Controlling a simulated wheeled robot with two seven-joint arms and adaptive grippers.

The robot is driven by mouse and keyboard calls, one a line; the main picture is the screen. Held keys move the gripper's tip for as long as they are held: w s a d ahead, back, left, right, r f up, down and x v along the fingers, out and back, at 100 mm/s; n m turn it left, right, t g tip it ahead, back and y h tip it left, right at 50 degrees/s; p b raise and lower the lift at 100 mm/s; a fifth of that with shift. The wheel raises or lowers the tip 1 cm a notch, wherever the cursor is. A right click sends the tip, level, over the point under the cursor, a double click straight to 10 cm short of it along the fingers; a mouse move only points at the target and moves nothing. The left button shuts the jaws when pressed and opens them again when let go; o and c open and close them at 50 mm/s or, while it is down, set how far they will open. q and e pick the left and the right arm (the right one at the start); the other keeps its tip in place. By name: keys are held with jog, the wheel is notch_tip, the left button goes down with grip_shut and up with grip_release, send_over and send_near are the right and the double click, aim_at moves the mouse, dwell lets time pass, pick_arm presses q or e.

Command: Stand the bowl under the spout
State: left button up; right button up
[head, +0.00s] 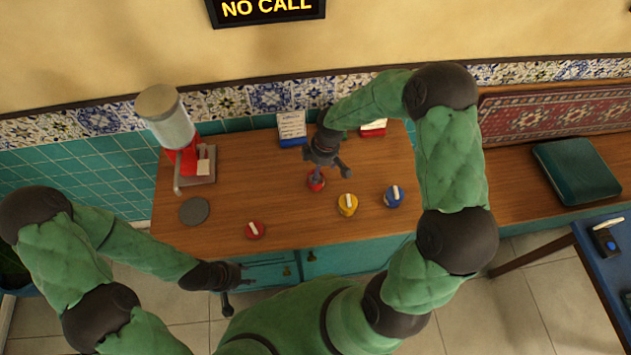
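No clear bowl shape shows in the head view. A dispenser with a clear cylinder (172,125), a red body (183,158) and a pale bent pipe (178,178), perhaps the spout, stands at the counter's back left. A flat dark grey disc (194,211) lies in front of it. My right gripper (326,172) points down over a small red round thing (316,184) and partly hides it. I cannot tell whether they touch or whether the fingers are closed. My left gripper (240,293) is at the counter's front edge, fingers apart, with nothing visible between them.
Two cards (291,126) (373,129) stand at the back. A teal cushion (576,170) lies on a bench at right.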

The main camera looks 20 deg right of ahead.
jog(key=f, duration=0.2)
jog(key=f+b, duration=0.1)
jog(key=f, duration=0.4)
jog(key=shift+w+a+f, duration=0.3)
jog(key=shift+w, duration=0.1)
jog(key=c, duration=1.5)
jog(key=shift+r, duration=0.15)
